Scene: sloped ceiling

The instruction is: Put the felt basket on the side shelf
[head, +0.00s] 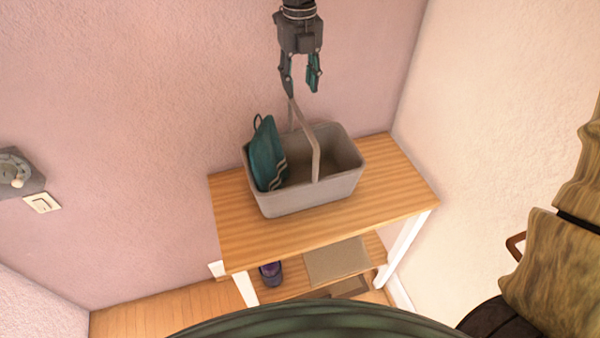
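The grey felt basket (312,197) stands upright on the wooden top of the side shelf (235,226). Its handle arches up over its middle. A teal cloth-like item with pale stripes and a loop (266,160) leans inside at the left. My gripper (302,93) points down from above, with its two fingers apart and nothing visible between them. In the picture its left fingertip is near the top of the handle. I cannot tell whether they touch.
The side shelf has white legs and a lower board holding a dark purple item (271,273) and a flat beige piece (338,262). Pink and cream walls close in behind and at the right. Bare wood shows around the basket.

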